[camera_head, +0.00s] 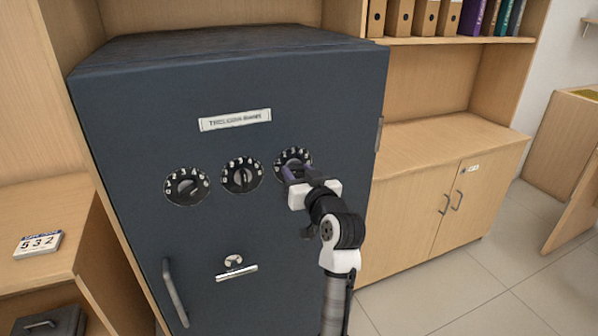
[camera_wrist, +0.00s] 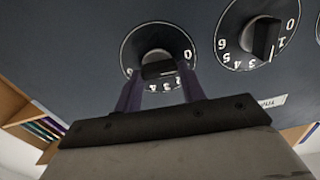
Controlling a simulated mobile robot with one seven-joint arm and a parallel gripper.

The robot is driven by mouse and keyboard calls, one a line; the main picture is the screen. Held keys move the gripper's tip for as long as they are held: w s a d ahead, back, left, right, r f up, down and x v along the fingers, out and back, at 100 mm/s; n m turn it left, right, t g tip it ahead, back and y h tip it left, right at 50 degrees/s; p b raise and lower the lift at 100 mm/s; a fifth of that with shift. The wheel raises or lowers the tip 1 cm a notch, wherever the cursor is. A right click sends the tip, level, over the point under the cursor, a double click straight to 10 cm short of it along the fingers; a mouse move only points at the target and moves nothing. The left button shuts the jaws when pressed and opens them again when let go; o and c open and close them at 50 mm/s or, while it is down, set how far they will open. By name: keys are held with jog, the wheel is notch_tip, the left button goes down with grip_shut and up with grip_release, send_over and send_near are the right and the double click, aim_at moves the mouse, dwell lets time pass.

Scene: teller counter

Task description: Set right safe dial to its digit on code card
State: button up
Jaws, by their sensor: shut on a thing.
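The right safe dial (camera_head: 292,155) is a round black dial with white digits, the rightmost of three on the safe front. My gripper (camera_head: 295,174) is at this dial and hides its lower part. In the wrist view, my gripper (camera_wrist: 160,72) has its two purple fingers on either side of the dial's black knob (camera_wrist: 158,70), shut on it. A 0 shows at the face's right edge there; the digits near the fingers are partly hidden, so I cannot tell the setting. The code card (camera_head: 38,243) lies on the left wooden surface and reads 5 3 2.
The middle dial (camera_head: 242,175) and left dial (camera_head: 186,186) sit left of my gripper on the dark safe (camera_head: 140,110). A wooden cabinet (camera_head: 425,215) stands to the right.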

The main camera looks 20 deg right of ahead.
jog(key=m+p, duration=0.4)
jog(key=m, duration=0.2)
jog(key=shift+d+r, duration=0.1)
jog(key=shift+r, duration=0.05)
jog(key=shift+d+m+p, duration=0.1)
jog(key=shift+m+p, duration=1.5)
jog(key=shift+m, duration=0.7)
jog(key=shift+f, duration=0.25)
jog(key=o, duration=1)
jog(key=s+b, duration=0.1)
jog(key=s, duration=0.3)
jog(key=s+b, duration=0.1)
jog(key=s, duration=0.4)
jog(key=s+b, duration=0.1)
jog(key=s, duration=0.3)
jog(key=shift+s+d, duration=0.25)
jog(key=shift+s, duration=0.15)
